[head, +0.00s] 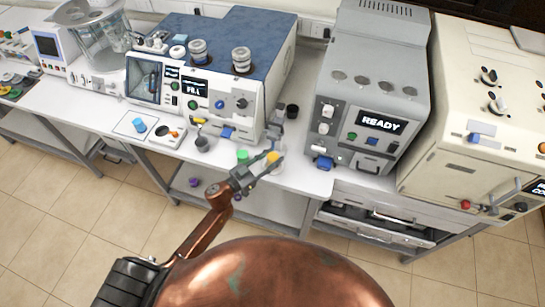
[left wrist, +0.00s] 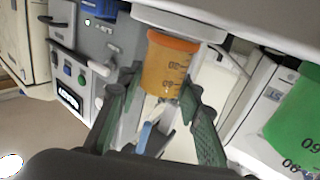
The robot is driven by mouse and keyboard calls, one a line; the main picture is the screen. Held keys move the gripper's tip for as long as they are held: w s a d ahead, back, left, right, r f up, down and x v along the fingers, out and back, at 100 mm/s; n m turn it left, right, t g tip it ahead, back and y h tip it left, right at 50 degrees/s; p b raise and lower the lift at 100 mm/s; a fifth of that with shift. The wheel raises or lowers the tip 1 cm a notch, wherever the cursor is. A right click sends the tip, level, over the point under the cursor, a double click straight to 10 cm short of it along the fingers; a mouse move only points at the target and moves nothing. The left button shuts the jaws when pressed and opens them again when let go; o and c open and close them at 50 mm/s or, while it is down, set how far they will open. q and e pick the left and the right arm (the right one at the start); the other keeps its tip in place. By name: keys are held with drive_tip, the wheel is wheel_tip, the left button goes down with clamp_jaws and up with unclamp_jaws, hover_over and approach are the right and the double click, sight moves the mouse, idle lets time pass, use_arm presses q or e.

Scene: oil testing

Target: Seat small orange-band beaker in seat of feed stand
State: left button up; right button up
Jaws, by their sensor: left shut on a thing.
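The small orange-band beaker (head: 273,157) is near the front edge of the white bench, between the fingers of my left gripper (head: 263,166). In the left wrist view the beaker (left wrist: 167,67) shows amber contents, dark markings and an orange band at its upper end. My left gripper (left wrist: 163,104) is shut on it, one green-padded finger on each side. A pale rounded surface (left wrist: 178,20) lies just beyond the band; I cannot tell whether they touch. I cannot clearly identify the feed stand or its seat. My right gripper is not in view.
A green beaker (head: 242,156) stands close left of my gripper, and a dark cup (head: 202,144) farther left. The blue-topped analyser (head: 215,75) is behind. A grey machine (head: 372,90) reading READY stands to the right. A black cup (head: 292,110) is between these machines.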

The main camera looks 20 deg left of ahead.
use_arm(q)
drive_tip(key=shift+f, duration=0.6)
drive_tip(key=o, duration=1.3)
drive_tip(key=shift+o, duration=0.2)
drive_tip(key=v, duration=1.2)
